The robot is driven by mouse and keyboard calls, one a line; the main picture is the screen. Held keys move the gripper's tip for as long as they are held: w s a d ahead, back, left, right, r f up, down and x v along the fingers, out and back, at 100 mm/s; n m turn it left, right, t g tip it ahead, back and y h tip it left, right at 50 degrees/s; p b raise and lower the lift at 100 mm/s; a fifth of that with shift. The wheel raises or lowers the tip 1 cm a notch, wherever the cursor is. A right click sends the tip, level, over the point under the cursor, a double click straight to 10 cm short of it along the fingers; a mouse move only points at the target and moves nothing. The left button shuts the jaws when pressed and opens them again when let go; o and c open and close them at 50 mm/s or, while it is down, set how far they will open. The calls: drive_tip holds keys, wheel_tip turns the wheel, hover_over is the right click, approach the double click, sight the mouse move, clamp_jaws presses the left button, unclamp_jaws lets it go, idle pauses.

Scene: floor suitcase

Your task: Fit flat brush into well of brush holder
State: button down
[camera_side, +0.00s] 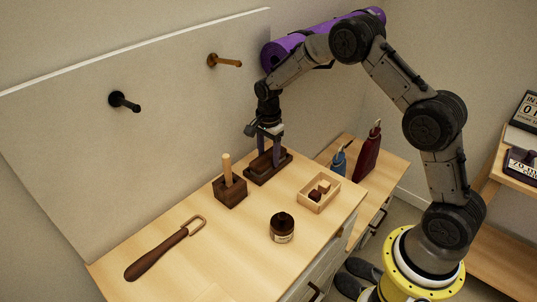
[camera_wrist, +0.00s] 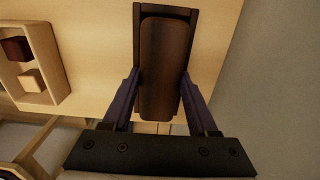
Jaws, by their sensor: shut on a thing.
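The flat brush (camera_wrist: 162,60) is a long dark brown piece with rounded corners. My gripper (camera_wrist: 160,80) is shut on it, with one purple finger along each long side. The brush holder (camera_wrist: 166,8) is a dark brown block whose rim shows around the brush's far end and sides. In the side view, my gripper (camera_side: 270,150) points down over the brush holder (camera_side: 268,174), which stands near the back board. The brush lies at or just over the well, roughly lined up with it. How deep it sits, and its underside, are hidden.
Left of the holder stands a dark block with a light peg (camera_side: 227,168). A small wooden tray (camera_side: 318,203) with two little blocks is at right. A dark jar (camera_side: 282,230) and a shoehorn (camera_side: 158,254) lie nearer the front. Pegs (camera_side: 124,102) stick out from the board.

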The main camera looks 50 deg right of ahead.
sight(268, 156)
drive_tip(key=shift+c, duration=0.9)
unclamp_jaws()
drive_tip(key=shift+f, duration=0.1)
drive_tip(key=s+a+r+n+t, duration=0.1)
drive_tip(key=s+r+n, duration=0.15)
drive_tip(key=r, duration=0.75)
drive_tip(key=s+a+r+n, duration=0.1)
drive_tip(key=s+r, duration=0.2)
drive_tip(key=r, duration=0.7)
drive_tip(key=s+a+r+n+t, duration=0.2)
drive_tip(key=s+r+n, duration=0.4)
drive_tip(key=s, duration=0.5)
drive_tip(key=s+f+n+t, duration=0.1)
drive_tip(key=s+n, duration=0.3)
drive_tip(key=s, duration=0.4)
drive_tip(key=s+a+f+n+t, duration=0.1)
drive_tip(key=s+n, duration=0.3)
drive_tip(key=s, duration=0.4)
drive_tip(key=shift+a+t, duration=0.25)
drive_tip(key=shift+t, duration=0.05)
